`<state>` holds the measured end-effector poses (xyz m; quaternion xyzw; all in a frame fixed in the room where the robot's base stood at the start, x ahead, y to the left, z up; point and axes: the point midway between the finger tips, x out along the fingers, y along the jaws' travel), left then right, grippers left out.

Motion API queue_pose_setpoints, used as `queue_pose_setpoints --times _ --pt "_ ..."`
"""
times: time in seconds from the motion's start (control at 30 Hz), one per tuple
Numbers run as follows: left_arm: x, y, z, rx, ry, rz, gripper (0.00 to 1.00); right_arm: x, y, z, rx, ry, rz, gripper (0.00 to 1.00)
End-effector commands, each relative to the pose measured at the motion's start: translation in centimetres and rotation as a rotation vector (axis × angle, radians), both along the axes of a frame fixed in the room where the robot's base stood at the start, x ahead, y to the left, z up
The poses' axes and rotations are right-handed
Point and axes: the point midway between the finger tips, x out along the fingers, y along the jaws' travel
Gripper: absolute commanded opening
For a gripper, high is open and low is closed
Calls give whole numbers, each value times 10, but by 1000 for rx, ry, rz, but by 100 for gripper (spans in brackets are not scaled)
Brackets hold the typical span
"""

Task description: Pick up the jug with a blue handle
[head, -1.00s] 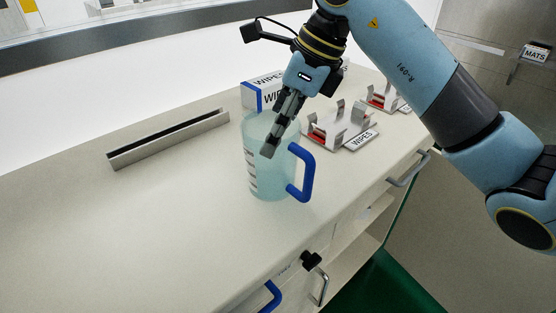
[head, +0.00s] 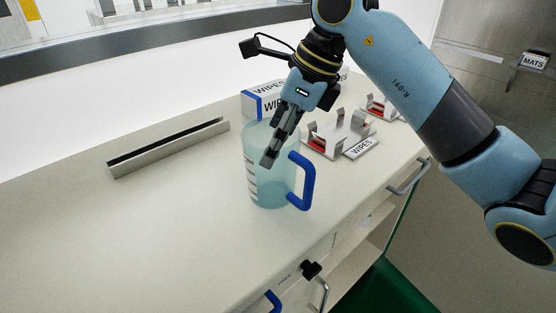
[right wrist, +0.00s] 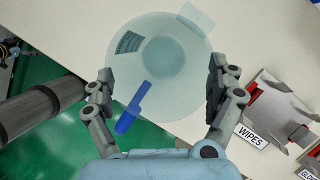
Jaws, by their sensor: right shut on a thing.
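The jug (head: 266,190) is translucent pale teal with printed marks on its left side. It stands upright over the counter near the front edge, and I cannot tell whether its base touches. Its blue handle (head: 307,183) faces right in the head view; the handle (right wrist: 132,108) points down towards the gripper in the right wrist view. My right gripper (head: 270,158) comes down from above onto the jug's upper part. In the right wrist view its two fingers (right wrist: 160,75) press on opposite sides of the jug (right wrist: 172,95), not on the handle. My left gripper is out of view.
A wipes box (head: 262,103) stands close behind the jug. A metal holder (head: 338,135) with a wipes label is to the right. A long metal channel (head: 170,148) lies at the back left. The left of the counter (head: 120,240) is clear. A cabinet knob (head: 311,270) juts out in front.

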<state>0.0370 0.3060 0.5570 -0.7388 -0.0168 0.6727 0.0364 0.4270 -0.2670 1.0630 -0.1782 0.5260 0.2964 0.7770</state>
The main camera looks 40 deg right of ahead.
Motion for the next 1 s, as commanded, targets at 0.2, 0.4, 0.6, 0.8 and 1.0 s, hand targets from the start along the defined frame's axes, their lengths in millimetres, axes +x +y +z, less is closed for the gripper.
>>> queue_pose_setpoints --times 0.2,0.4,0.6,0.8,1.0 --pt "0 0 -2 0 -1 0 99 1 0 9 0 -3 0 34" --pt "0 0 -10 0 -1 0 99 2 -1 43 -3 -8 3 33" --pt "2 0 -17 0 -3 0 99 -9 -44 63 -15 0 -1 33" --pt "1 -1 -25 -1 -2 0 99 -17 -78 84 -12 2 -2 33" --pt "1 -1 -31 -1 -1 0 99 -22 -100 98 -7 3 0 33"
